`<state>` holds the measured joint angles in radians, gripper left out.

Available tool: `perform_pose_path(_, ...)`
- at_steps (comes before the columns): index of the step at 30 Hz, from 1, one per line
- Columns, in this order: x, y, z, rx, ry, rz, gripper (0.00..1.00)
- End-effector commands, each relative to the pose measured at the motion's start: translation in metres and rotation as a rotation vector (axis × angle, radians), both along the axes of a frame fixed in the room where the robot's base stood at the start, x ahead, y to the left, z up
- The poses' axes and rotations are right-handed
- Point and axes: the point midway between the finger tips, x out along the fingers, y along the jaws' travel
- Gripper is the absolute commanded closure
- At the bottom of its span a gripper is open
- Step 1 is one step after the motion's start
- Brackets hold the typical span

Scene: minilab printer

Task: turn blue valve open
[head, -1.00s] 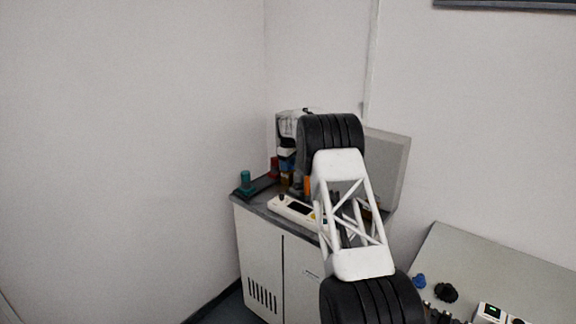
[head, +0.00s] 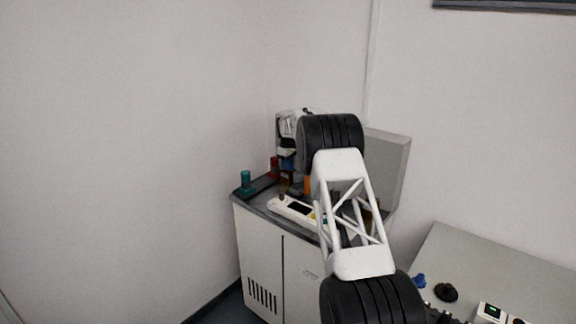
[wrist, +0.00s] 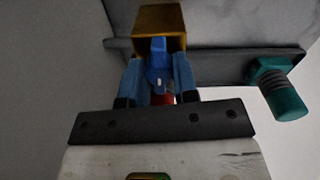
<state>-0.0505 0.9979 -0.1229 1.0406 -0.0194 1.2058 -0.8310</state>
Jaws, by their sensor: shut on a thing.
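In the wrist view, my gripper (wrist: 158,82) has its two blue fingers close on either side of a blue piece (wrist: 158,58), which looks like the blue valve's handle. It is shut on this piece. The valve's lower part is hidden by the fingers and the gripper's dark crossbar. In the head view, my gripper (head: 288,155) is a small, partly hidden shape over the cabinet top, left of my arm's black joint. A blue patch shows just below it, too small to read the valve's angle.
A teal knob-like piece (head: 246,181) and a red one (head: 274,166) stand to the left on the cabinet (head: 262,245). The teal piece (wrist: 280,88) also shows in the wrist view, beside a yellow-brown block (wrist: 147,18). A white device (head: 290,208) lies in front.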

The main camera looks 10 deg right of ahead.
Motion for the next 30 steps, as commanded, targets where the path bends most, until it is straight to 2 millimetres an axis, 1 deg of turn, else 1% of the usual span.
perform_pose_path(5, 0.0000, 0.0004, 0.0007, 0.000, 0.000, -0.087, 0.96)
perform_pose_path(11, 0.0004, 0.0002, 0.0009, 0.000, -0.001, -0.237, 0.96)
perform_pose_path(30, 0.0013, -0.0004, 0.0003, 0.000, -0.001, -0.841, 0.96)
